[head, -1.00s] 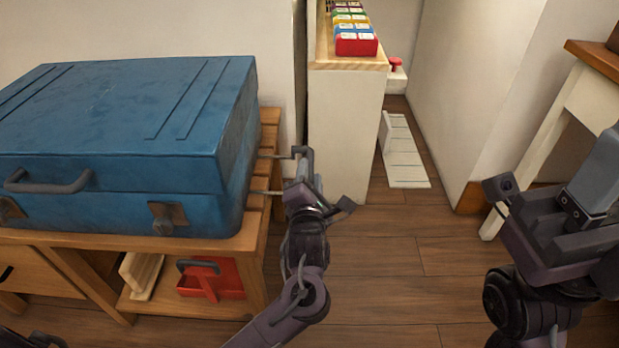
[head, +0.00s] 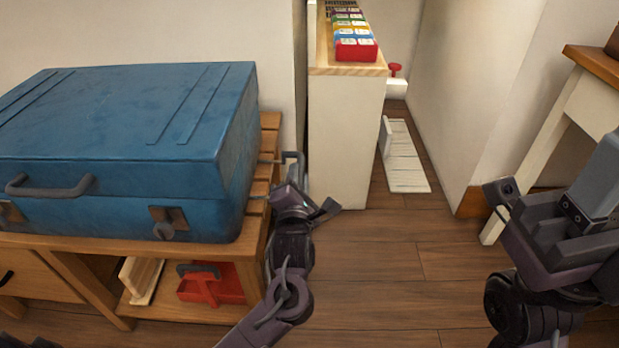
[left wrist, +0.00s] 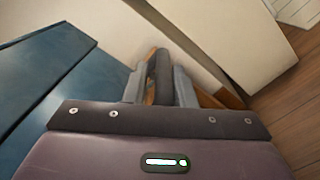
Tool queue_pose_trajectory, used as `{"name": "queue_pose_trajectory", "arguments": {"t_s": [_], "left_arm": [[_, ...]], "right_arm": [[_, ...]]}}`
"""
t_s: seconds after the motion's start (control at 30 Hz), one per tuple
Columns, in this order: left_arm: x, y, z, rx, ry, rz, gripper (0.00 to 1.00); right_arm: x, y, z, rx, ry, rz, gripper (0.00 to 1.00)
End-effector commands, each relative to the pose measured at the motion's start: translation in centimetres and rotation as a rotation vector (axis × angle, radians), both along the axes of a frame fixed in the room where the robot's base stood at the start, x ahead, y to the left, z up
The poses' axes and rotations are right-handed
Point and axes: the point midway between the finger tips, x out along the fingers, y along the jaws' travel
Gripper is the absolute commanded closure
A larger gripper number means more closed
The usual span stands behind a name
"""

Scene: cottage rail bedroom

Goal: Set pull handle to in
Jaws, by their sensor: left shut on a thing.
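The blue suitcase (head: 120,115) lies flat on a slatted wooden rack. Its pull handle (head: 294,156), a dark grip on two thin grey rods, sticks out a short way from the suitcase's right side. My left gripper (head: 289,186) is at that grip and shut on it; in the left wrist view the dark grip (left wrist: 154,66) is between the two grey fingers (left wrist: 158,88). The suitcase's blue side shows at the left there. My right gripper (head: 505,195) hangs at the right, away from the suitcase; its jaw gap is unclear.
The rack (head: 263,150) holds a red caddy (head: 222,290) on its lower shelf. A narrow white cabinet (head: 345,135) with colored boxes on top stands just behind the handle. A wooden-topped table (head: 590,65) is at the right. The floor between is clear.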

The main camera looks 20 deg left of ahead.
Motion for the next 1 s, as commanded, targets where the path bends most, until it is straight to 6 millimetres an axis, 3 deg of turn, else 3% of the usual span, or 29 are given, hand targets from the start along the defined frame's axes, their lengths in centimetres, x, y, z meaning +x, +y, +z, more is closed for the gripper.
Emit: {"name": "queue_pose_trajectory", "arguments": {"t_s": [0.1, 0.4, 0.43, 0.53, 0.87, 1.0], "left_arm": [[-0.6, 1.5, -0.9, 0.001, 0.019, 0.005, 1.00], [-0.7, 1.7, -1.0, 0.000, 0.021, 0.005, 1.00], [-0.7, 1.6, -1.0, 0.000, 0.021, 0.006, 0.73], [-0.7, 1.6, -1.0, 0.000, 0.021, 0.005, 0.62], [-0.6, 1.6, -0.6, 0.002, 0.013, 0.003, 0.62], [-1.6, 1.3, -0.4, 0.000, 0.012, 0.002, 0.62]], "right_arm": [[0.1, 0.0, -0.2, 0.001, 0.006, 0.000, 0.64], [0.1, 0.0, -0.3, 0.001, 0.008, 0.000, 0.64], [0.1, 0.0, -0.3, 0.001, 0.008, 0.000, 0.64], [0.1, 0.0, -0.3, 0.001, 0.008, 0.000, 0.64], [0.1, 0.0, -0.2, 0.000, 0.008, -0.001, 0.64], [0.0, -0.1, 0.2, 0.001, 0.004, 0.000, 0.64]]}}
